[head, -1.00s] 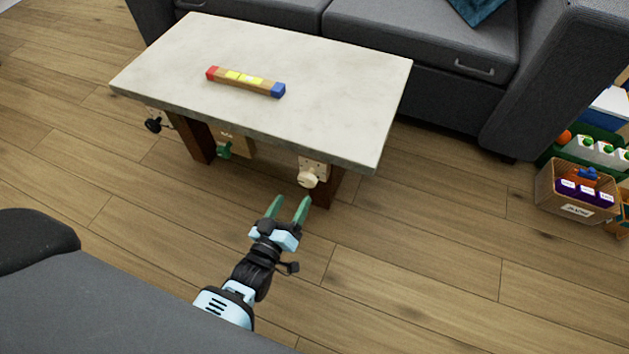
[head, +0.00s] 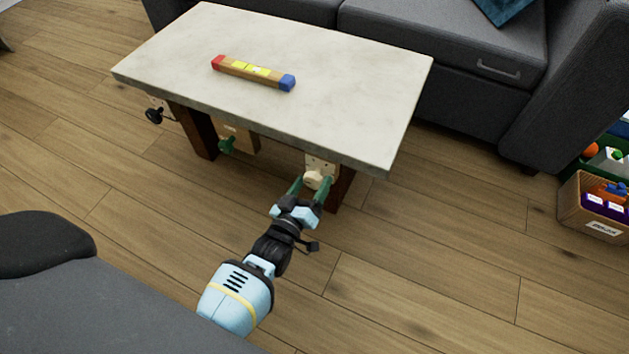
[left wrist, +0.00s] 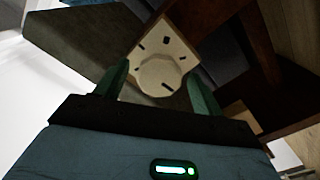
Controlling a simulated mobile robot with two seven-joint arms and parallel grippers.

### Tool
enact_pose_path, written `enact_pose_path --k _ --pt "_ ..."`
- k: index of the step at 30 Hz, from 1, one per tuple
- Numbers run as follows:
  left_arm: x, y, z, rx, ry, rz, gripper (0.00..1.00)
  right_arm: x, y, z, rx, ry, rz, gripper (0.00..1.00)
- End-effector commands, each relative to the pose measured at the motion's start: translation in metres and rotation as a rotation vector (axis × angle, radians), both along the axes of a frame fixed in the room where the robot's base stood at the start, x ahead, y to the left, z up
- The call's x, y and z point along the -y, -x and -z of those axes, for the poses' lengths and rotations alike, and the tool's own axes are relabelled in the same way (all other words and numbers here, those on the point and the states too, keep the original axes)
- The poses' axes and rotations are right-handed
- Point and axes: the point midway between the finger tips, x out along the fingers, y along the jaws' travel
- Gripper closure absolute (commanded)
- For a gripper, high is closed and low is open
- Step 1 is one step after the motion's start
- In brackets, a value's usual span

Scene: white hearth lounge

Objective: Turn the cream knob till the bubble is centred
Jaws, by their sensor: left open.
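The cream knob (head: 313,180) is under the near right corner of the table, on a pale plate with dark marks. In the left wrist view the knob (left wrist: 160,76) lies between and beyond the fingertips. My left gripper (head: 310,186) is open, with its green fingers on either side of the knob; I cannot tell whether they touch it. The level (head: 252,73), a wooden bar with a red end, a blue end and a yellow window, lies on the stone tabletop (head: 330,105). The bubble is too small to place exactly. My right gripper is not in view.
A green knob (head: 228,145) and a black knob (head: 154,115) sit under the same table edge, further left. Dark wooden table legs (head: 340,187) stand close by the cream knob. A grey sofa (head: 450,60) is behind, and a toy crate (head: 590,205) stands at the right.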

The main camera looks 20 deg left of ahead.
Motion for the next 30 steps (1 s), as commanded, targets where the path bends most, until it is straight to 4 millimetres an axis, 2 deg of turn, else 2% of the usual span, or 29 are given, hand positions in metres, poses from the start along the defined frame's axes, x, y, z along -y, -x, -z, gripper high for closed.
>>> enact_pose_path --k 6,14,24,30 --pt "0.000 -0.015 0.000 0.001 0.001 -0.001 0.31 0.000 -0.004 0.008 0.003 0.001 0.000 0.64" --pt "0.000 -0.016 0.000 -0.001 0.001 -0.001 0.31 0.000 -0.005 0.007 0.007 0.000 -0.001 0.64" --pt "0.001 -0.016 0.000 0.000 0.000 0.000 0.75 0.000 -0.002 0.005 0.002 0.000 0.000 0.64" --pt "0.001 -0.015 0.000 0.000 0.011 0.000 0.76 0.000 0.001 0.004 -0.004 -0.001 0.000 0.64"
